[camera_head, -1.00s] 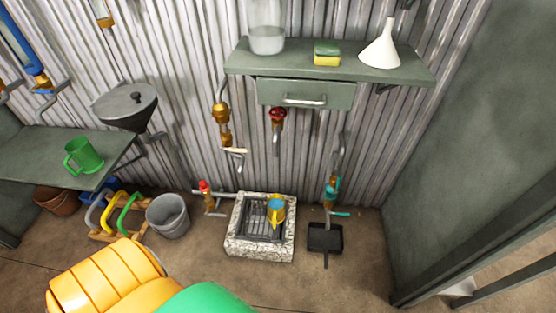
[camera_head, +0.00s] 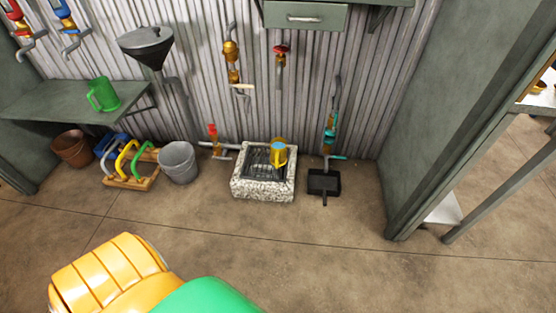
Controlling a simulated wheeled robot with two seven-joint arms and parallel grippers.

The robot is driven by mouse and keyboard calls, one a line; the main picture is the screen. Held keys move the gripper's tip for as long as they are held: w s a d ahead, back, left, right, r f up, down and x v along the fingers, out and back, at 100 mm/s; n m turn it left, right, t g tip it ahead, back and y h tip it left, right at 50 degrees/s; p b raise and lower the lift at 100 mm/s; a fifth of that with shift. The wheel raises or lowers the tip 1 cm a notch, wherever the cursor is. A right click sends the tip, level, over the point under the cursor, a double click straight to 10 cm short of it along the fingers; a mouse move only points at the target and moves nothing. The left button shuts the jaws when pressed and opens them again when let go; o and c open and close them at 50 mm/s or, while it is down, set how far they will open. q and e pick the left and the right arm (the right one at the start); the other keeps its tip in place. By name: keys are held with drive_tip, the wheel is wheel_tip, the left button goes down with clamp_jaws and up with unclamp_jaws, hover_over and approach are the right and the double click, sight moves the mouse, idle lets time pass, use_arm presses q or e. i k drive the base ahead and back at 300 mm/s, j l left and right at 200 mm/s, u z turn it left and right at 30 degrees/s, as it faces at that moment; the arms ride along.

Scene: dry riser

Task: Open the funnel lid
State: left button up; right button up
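The dark grey funnel (camera_head: 150,50) is fixed on the corrugated wall at the upper left. Its flat top looks covered by a grey lid (camera_head: 146,37) with a small dark knob, and the lid looks shut. The funnel hangs above and behind the right end of the green shelf with the mug. Neither of my grippers is in view. Yellow and green parts at the bottom left look like my own body.
The floor in front is clear.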

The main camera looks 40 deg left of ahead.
sight(147, 36)
drive_tip(key=u, duration=2.05)
drive_tip(key=i+l+z, duration=0.2)
drive_tip(key=i, duration=0.7)
drive_tip(key=i+l+z, duration=0.25)
drive_tip(key=i, duration=0.65)
